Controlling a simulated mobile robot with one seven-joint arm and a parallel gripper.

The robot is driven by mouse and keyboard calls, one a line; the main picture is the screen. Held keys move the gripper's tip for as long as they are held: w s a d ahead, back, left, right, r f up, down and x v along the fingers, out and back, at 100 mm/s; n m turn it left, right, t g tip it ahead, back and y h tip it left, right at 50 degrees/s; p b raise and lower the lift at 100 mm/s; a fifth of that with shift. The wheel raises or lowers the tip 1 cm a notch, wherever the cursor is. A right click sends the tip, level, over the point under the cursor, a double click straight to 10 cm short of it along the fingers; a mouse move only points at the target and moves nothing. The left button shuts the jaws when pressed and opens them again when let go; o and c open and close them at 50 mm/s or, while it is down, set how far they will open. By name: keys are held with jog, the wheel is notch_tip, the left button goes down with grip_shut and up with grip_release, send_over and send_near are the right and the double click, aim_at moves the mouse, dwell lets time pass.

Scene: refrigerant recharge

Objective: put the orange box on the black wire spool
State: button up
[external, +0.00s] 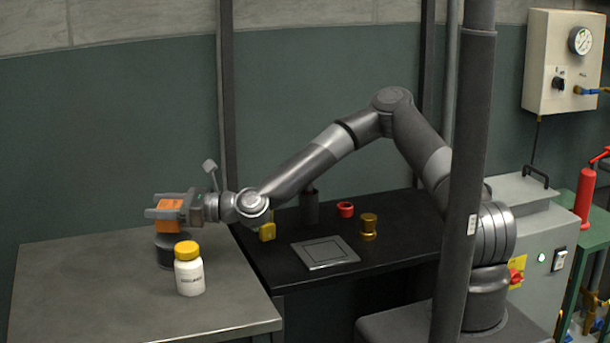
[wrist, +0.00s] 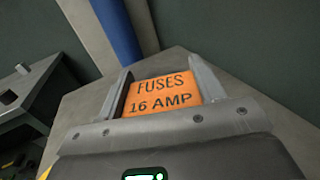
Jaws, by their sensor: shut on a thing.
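The orange box (external: 168,216) is between the fingers of my gripper (external: 163,207) in the external view, at the left end of the arm. In the wrist view the box (wrist: 160,95) shows the words "FUSES 16 AMP", and my gripper (wrist: 160,88) has a finger on each side of it. My gripper is shut on the box. The black wire spool (external: 168,250) stands on the grey table directly below the box. The box and gripper cover the spool's top, so I cannot tell whether the box touches it. The spool is hidden in the wrist view.
A white bottle with a yellow cap (external: 188,268) stands just in front of the spool on the grey table (external: 100,300). The black bench (external: 290,265) to the right holds a grey plate (external: 325,252), a red ring (external: 345,209) and a brass part (external: 368,226). The table's left side is clear.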

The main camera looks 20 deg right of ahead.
jog(key=shift+f, duration=1.55)
jog(key=o, duration=1)
jog(key=shift+f, duration=0.15)
jog(key=v, duration=1.2)
